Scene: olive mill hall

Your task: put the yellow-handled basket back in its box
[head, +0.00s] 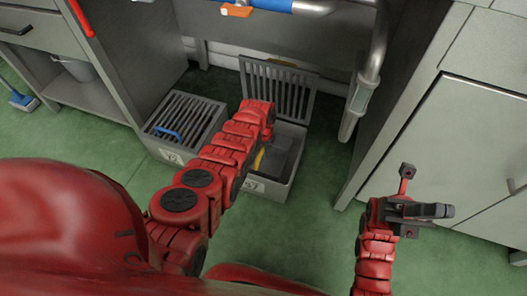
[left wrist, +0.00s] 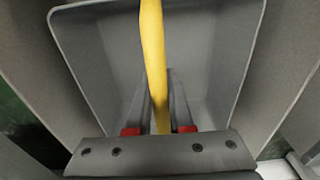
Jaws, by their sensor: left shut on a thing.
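The yellow handle (left wrist: 154,60) of the basket runs between the two fingers of my left gripper (left wrist: 160,105), which is shut on it. Below the handle, the grey basket (left wrist: 95,55) shows its empty inside in the left wrist view. In the head view only a bit of the yellow handle (head: 259,158) shows beside my left arm, which hides most of the basket. The basket is at the mouth of the right-hand floor box (head: 283,190); I cannot tell how deep it sits. My right gripper (head: 428,210) is over the floor at right, apart from the boxes.
The right box's slatted lid (head: 279,88) stands open at its back. The left box (head: 185,128) has its slatted lid down, with a blue handle (head: 167,133) showing. Grey cabinets (head: 445,150) flank the space. A pipe (head: 365,80) hangs right of the boxes. Green floor (head: 310,235) is clear in front.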

